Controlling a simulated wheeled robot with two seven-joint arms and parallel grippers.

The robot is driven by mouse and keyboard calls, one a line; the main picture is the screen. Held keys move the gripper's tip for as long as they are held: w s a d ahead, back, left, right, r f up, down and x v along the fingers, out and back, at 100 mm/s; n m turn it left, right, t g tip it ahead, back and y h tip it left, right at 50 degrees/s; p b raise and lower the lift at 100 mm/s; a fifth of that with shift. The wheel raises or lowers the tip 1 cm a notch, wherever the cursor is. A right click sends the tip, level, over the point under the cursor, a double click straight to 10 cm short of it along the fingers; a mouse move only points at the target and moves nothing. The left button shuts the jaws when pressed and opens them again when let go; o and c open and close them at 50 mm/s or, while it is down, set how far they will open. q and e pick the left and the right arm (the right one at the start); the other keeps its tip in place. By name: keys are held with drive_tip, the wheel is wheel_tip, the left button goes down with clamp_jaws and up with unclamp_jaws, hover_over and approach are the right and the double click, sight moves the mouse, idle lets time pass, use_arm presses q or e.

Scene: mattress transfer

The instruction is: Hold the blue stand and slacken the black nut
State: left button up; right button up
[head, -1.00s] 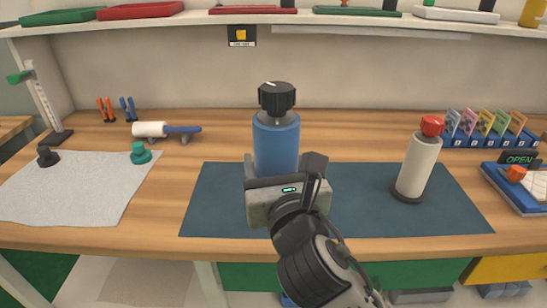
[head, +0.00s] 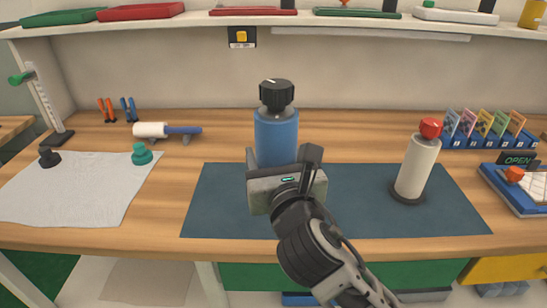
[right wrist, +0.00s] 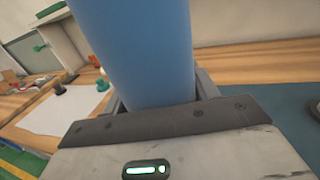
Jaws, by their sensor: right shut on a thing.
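The blue stand (head: 277,135) is an upright cylinder at the middle of the dark blue mat. The black nut (head: 277,96), a ribbed knob with a white mark on top, sits on its upper end. My right gripper (head: 279,162) reaches in from the front and is shut around the lower part of the stand. In the right wrist view the blue stand (right wrist: 145,50) rises between the two fingers. The stand's foot is hidden behind the gripper. The nut is out of the right wrist view. My left gripper is not in view.
A cream cylinder (head: 416,170) with a red knob stands on the mat (head: 220,205) to the right. A grey cloth (head: 75,195) with black and green knobs lies left. A white and blue tool (head: 165,130) lies behind. Card holders and an open sign are at far right.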

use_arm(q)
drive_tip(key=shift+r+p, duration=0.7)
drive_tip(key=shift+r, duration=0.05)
use_arm(e)
drive_tip(key=d+x, duration=0.2)
drive_tip(key=x, duration=0.9)
drive_tip(key=shift+w+r, duration=0.25)
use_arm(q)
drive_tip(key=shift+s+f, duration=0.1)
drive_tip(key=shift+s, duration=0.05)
use_arm(e)
drive_tip(key=shift+d, duration=0.1)
use_arm(q)
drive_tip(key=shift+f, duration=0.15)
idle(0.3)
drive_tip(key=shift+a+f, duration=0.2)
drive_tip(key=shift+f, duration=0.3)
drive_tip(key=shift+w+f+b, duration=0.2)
drive_tip(key=shift+b, duration=0.1)
use_arm(e)
drive_tip(key=shift+f, duration=0.45)
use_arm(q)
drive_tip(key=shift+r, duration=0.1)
use_arm(e)
drive_tip(key=shift+f, duration=0.35)
